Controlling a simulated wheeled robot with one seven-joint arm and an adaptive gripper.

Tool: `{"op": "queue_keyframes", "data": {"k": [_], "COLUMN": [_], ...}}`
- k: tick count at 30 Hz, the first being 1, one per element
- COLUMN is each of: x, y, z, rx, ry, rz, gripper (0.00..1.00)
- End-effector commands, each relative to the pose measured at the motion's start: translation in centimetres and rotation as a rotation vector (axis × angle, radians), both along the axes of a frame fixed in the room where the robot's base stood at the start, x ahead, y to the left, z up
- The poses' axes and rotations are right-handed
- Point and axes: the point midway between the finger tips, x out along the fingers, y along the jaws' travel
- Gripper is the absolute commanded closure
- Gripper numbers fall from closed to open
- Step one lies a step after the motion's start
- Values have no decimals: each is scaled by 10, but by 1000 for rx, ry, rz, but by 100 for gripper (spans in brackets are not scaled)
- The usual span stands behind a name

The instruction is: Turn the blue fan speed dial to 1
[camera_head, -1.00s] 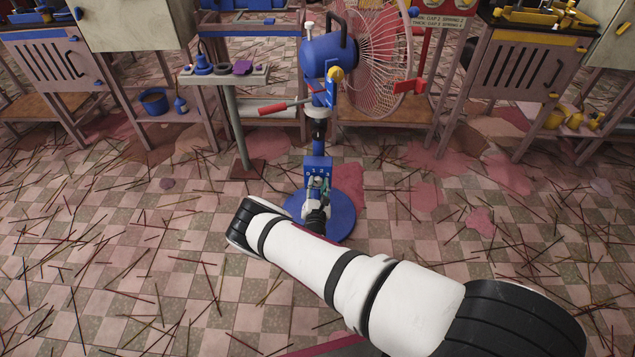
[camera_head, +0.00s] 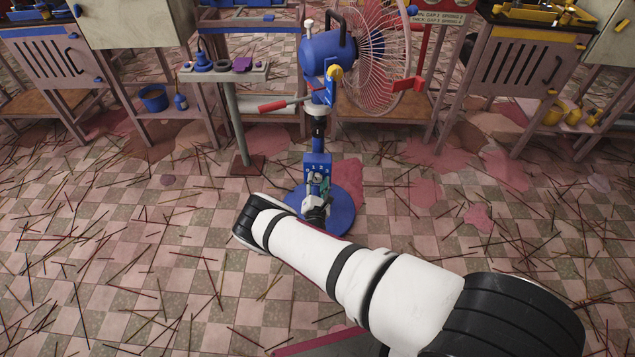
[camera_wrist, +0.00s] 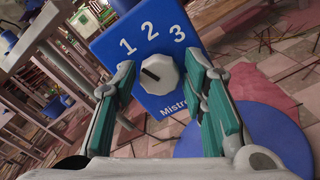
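The blue fan (camera_head: 327,55) stands on a round blue base, which also shows in the wrist view (camera_wrist: 275,135). Its blue control box (camera_head: 318,163) faces me and carries white numbers 1, 2 and 3 in the wrist view (camera_wrist: 185,20). The dial (camera_wrist: 160,73) is a white knob with a dark mark pointing left and slightly up, below the 1. My gripper (camera_wrist: 158,72) is open, with teal-padded fingers left and right of the knob and visible gaps. The left finger covers part of the box's left side. In the head view my gripper (camera_head: 318,186) hides most of the dial.
A small stand (camera_head: 228,72) with blue and purple items is left of the fan. A red-handled lever (camera_head: 272,106) juts left from the pole. Workbenches (camera_head: 527,70) line the back. Incense sticks litter the otherwise open floor.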

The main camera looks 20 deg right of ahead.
Motion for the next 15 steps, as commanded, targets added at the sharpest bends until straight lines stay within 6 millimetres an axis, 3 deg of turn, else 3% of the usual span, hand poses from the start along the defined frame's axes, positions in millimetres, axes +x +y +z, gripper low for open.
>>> {"op": "queue_keyframes", "data": {"k": [10,15], "x": [-1,-16], "y": [1,6], "z": [0,0], "rx": [-1,-1], "ry": [0,2], "rz": [1,0], "gripper": [50,50]}}
